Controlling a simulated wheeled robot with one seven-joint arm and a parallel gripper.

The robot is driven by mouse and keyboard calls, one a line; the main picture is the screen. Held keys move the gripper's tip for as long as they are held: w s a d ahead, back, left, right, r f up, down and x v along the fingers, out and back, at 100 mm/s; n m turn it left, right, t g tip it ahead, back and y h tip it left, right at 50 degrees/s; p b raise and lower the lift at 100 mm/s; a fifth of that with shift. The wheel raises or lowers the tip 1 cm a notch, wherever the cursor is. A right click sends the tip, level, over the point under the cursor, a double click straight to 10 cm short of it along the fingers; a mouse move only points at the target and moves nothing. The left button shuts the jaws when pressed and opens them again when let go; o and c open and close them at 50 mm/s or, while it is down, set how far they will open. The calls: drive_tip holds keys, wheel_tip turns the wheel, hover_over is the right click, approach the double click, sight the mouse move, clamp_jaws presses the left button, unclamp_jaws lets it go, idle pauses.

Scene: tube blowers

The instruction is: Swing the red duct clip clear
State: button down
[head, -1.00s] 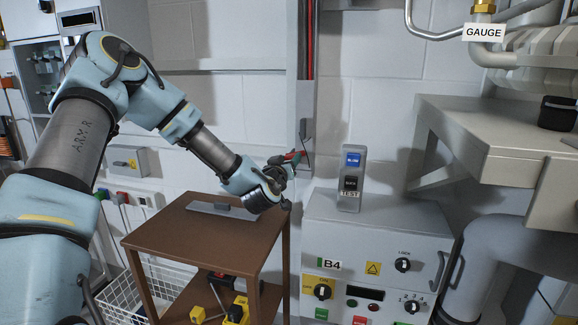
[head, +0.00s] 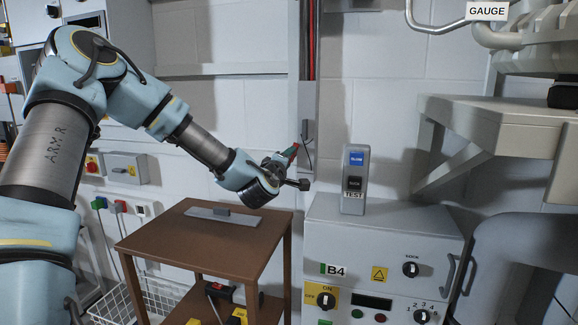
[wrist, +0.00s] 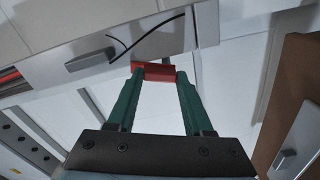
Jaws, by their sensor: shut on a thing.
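The red duct clip (wrist: 153,71) is a short red bar between the green fingertips of my gripper (wrist: 154,76) in the wrist view. The fingers are closed on its two ends. In the head view my gripper (head: 289,156) is at the left edge of the tall grey wall duct (head: 307,125), and a small bit of red shows at its tip. A grey handle-like block and thin black wires lie on the duct face just beyond the clip in the wrist view. Whether the clip still touches the duct is hard to tell.
A brown table (head: 240,250) with a flat grey plate (head: 223,216) stands below my arm. A grey B4 cabinet (head: 385,235) with a TEST switch box (head: 354,180) stands to the right. A grey shelf (head: 490,125) juts out at the far right.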

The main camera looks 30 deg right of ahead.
drive_tip(key=shift+w+a+n+b, duration=0.15)
drive_tip(key=shift+n+b, duration=0.5)
drive_tip(key=shift+n, duration=1.35)
drive_tip(key=shift+c, duration=1.5)
unclamp_jaws()
drive_tip(key=b+v, duration=0.1)
drive_tip(key=v, duration=0.9)
drive_tip(key=shift+s+a+b, duration=0.25)
drive_tip(key=shift+s+b, duration=0.05)
drive_tip(key=shift+s, duration=0.05)
